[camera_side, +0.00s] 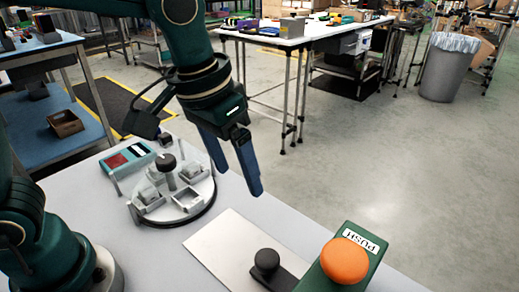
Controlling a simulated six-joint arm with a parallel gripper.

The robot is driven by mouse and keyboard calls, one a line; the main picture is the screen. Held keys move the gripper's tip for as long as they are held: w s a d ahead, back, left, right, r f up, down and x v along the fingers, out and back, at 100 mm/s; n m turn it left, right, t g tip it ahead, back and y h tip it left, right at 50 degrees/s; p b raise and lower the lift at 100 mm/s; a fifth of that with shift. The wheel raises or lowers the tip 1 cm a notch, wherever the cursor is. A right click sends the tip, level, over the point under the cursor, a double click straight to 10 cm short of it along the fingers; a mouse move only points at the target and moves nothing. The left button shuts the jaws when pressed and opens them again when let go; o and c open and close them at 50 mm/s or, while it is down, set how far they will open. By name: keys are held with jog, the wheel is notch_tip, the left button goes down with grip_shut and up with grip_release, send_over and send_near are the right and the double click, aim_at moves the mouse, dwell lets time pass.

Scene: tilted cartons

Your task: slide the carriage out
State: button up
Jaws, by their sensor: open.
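My gripper (238,181) is open and empty, pointing down above the grey table. A flat light-grey plate (222,248) lies on the table below and in front of it. A dark strip with a round black knob (266,261) sits at the right part of this plate, partly cut off by the lower picture edge. I cannot tell for sure whether this knobbed piece is the carriage. The gripper is above and behind the knob, apart from it.
A green box with an orange button (345,261) marked PUSH stands right of the knob. A round turntable (173,195) with several small holders and a black knob is left of the gripper. A green case (127,160) lies behind it.

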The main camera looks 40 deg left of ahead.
aim_at(265, 259)
jog(key=d+f, duration=0.2)
jog(key=d+f+m+g, duration=0.1)
jog(key=d+f, duration=0.1)
jog(key=f, duration=0.1)
jog(key=d+f+m+g, duration=0.1)
jog(key=d+f, duration=0.1)
jog(key=shift+s+d+f+y, duration=0.25)
jog(key=shift+s+f+y, duration=0.1)
jog(key=shift+y, duration=0.05)
jog(key=shift+s+d+f, duration=0.1)
jog(key=shift+s+f, duration=0.05)
jog(key=shift+f, duration=2.5)
grip_shut()
